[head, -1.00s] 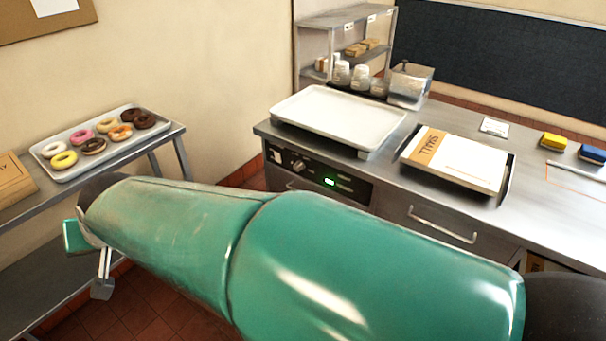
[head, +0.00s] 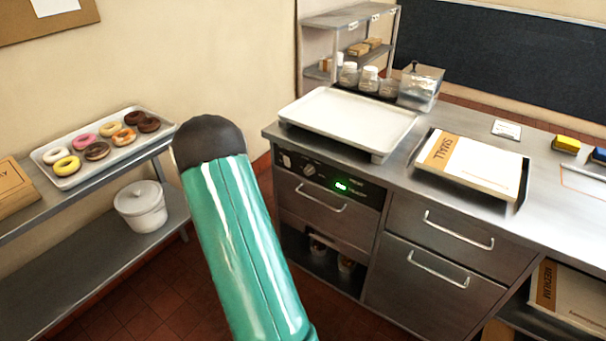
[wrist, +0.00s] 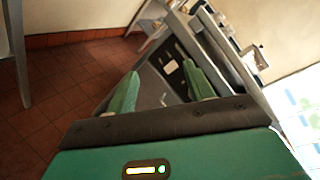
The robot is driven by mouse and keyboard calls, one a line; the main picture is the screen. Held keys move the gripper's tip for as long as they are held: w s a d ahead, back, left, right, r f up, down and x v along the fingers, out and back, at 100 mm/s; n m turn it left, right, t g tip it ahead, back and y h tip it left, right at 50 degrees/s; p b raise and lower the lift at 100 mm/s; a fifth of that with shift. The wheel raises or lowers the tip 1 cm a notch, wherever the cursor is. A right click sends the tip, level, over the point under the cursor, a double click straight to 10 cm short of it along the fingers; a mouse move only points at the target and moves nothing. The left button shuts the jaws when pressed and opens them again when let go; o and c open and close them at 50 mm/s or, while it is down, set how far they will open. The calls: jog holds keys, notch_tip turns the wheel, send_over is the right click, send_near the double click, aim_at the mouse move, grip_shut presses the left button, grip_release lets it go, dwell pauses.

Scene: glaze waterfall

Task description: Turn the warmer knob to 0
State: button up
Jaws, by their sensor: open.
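The warmer knob (head: 309,169) is a small round dial on the dark control panel (head: 345,187) at the front left of the steel counter. A lit green display sits to its right on the panel. The setting of the knob is too small to read. My gripper (wrist: 160,69) shows only in the wrist view, with its two green fingers spread apart and nothing between them. A dark panel with a pale spot (wrist: 171,66) shows beyond the fingertips, apart from them. I cannot tell whether that spot is the knob.
Drawer handles (head: 458,231) stick out below. A side table holds a donut tray (head: 62,180) and, lower, a white pot (head: 141,207). Tiled floor lies between.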

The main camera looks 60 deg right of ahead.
aim_at(307, 173)
jog(key=s+d+f+m+g+h, duration=0.1)
jog(key=s+d+f+m+g, duration=0.25)
jog(key=s, duration=0.25)
jog(key=s+d+f+m+g+h, duration=0.1)
jog(key=s+d+f+m+g, duration=0.1)
jog(key=s+f+m+g, duration=0.25)
jog(key=shift+t, duration=0.7)
jog(key=s+d, duration=0.1)
jog(key=d, duration=0.3)
jog(key=s+d, duration=0.1)
jog(key=d, duration=0.4)
jog(key=s+d, duration=0.1)
jog(key=d, duration=0.3)
jog(key=shift+s+d+f, duration=0.25)
jog(key=shift+d+f, duration=0.15)
jog(key=c, duration=1)
